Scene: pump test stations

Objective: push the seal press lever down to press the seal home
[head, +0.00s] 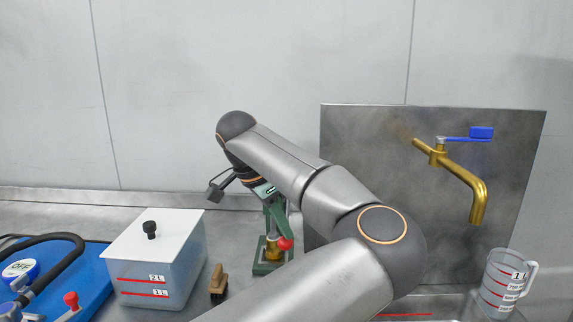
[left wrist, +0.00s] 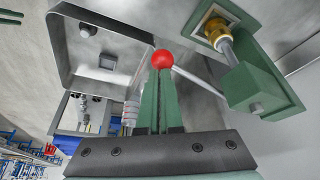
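The seal press (head: 262,268) is a green frame with a brass piece on its base, partly hidden behind my left arm in the head view. In the left wrist view the press (left wrist: 268,92) is at the right, with its steel ram above the brass piece (left wrist: 216,30). Its lever is a thin rod ending in a red ball (left wrist: 163,60); the ball also shows in the head view (head: 285,243). My left gripper (left wrist: 158,75) has its green fingers together, tips right at the ball. I cannot tell whether they touch it. My right gripper is out of view.
A white-lidded tank (head: 160,262) and a small brown-handled brush-like item (head: 217,281) stand left of the press. A blue mat (head: 92,285) lies further left. A brass tap (head: 465,177) and a clear jug (head: 497,285) are at the right.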

